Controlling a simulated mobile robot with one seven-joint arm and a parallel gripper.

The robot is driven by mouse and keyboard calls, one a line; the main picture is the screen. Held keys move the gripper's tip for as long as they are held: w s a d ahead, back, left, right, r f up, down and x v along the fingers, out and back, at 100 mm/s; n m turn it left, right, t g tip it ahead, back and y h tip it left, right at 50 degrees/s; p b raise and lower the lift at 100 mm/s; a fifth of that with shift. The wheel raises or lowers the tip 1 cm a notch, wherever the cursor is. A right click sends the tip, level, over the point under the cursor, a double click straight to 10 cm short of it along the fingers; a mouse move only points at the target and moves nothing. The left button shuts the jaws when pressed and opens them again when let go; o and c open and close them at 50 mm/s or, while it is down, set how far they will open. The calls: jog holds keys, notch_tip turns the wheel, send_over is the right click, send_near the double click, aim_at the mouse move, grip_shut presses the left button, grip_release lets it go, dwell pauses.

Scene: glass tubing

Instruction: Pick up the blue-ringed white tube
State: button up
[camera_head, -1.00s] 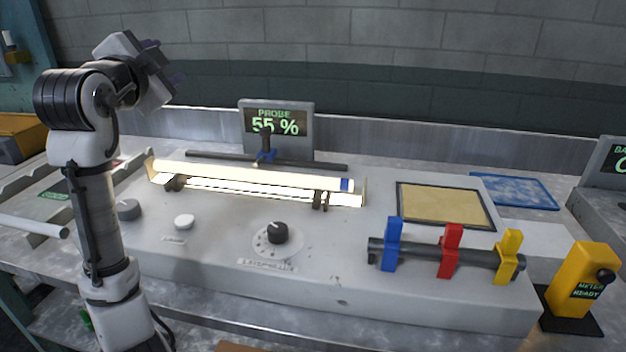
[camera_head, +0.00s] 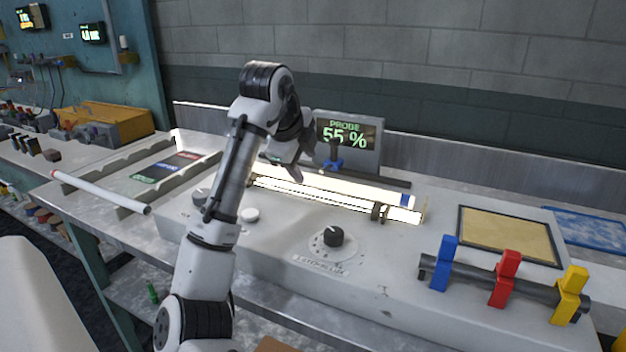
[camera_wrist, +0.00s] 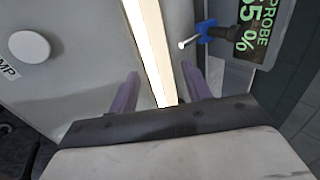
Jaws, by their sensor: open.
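The blue-ringed white tube (camera_head: 350,187) lies across the lit burner on the grey bench unit, glowing bright. Its blue ring (camera_head: 405,200) is at the right end. My gripper (camera_head: 296,168) is over the tube's left part, pointing down, and hides some of it. In the wrist view, my gripper's purple fingers (camera_wrist: 160,72) are open, one on each side of the glowing tube (camera_wrist: 148,42). I see no contact between the fingers and the tube. The blue ring is not in the wrist view.
A probe screen (camera_head: 348,133) reading 55 % stands close behind the tube, with a blue clamp (camera_head: 333,164) before it. Another white tube (camera_head: 100,191) with a red end lies at left. Blue, red and yellow clips (camera_head: 508,277) stand at front right, near a tan pad (camera_head: 508,236).

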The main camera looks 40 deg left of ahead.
aim_at(314, 178)
jog(key=shift+d+p+x, duration=0.2)
jog(key=shift+p+x, duration=0.05)
jog(key=shift+x, duration=1.2)
jog(key=shift+d+p+x, duration=0.2)
jog(key=shift+x, duration=1.25)
jog(key=shift+w, duration=0.1)
jog(key=shift+r, duration=0.1)
grip_shut()
